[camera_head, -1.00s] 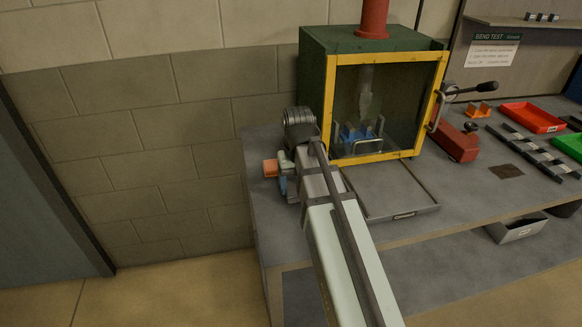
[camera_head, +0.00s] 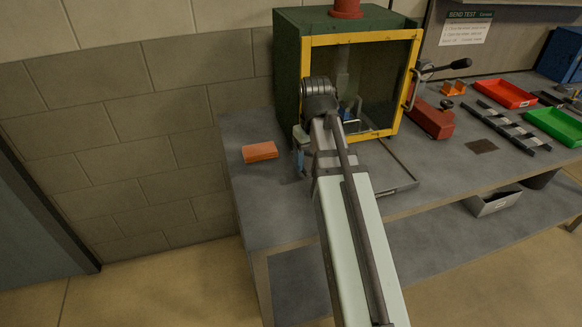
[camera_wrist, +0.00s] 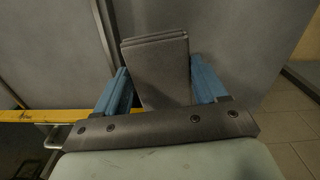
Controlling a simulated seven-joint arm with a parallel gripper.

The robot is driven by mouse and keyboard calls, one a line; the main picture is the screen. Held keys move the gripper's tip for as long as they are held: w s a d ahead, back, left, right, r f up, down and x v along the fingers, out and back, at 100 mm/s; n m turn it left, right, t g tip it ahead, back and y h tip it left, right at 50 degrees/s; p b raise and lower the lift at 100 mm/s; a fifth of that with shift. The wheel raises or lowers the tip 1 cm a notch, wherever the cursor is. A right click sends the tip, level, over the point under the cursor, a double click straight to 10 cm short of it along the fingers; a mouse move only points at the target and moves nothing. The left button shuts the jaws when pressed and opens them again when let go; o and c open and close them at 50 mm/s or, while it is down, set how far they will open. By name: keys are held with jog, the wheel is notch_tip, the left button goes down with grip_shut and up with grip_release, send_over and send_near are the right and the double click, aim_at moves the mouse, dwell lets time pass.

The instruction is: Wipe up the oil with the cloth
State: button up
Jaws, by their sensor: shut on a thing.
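My gripper (camera_wrist: 160,78) has blue fingers and is shut on a grey folded piece, seemingly the cloth (camera_wrist: 158,62). The piece stands up between the fingers in the wrist view. In the head view my gripper (camera_head: 299,160) is just above or at the grey bench, in front of the left part of the yellow-framed booth; the arm hides most of it and the cloth. No other clear oil shows.
A red lever device (camera_head: 432,120), a red tray (camera_head: 505,94) and a green tray (camera_head: 556,126) are to the right.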

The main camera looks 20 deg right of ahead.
jog(key=d+m, duration=0.1)
jog(key=d, duration=0.4)
jog(key=d+r+m, duration=0.1)
jog(key=d, duration=0.3)
jog(key=w+d+r+m, duration=0.1)
jog(key=d+m, duration=0.1)
jog(key=d, duration=0.3)
jog(key=shift+d+r, duration=0.1)
jog(key=shift+d, duration=0.25)
jog(key=s+d+r+m, duration=0.2)
jog(key=d+m, duration=0.6)
jog(key=d, duration=1.5)
jog(key=m, duration=1.7)
send_over(490, 144)
jog(key=f, duration=0.1)
jog(key=shift+s+a+f, duration=0.1)
jog(key=shift+s+f, duration=0.05)
jog(key=shift+f, duration=3.35)
jog(key=shift+a+f, duration=0.75)
jog(key=shift+f, duration=0.1)
jog(key=shift+c, duration=0.4)
jog(key=shift+a, duration=5.25)
jog(key=shift+d+r, duration=0.1)
jog(key=shift+d, duration=6)
notch_tip(490, 144, up, 8)
jog(key=shift+a+r, duration=0.1)
jog(key=shift+a, duration=0.05)
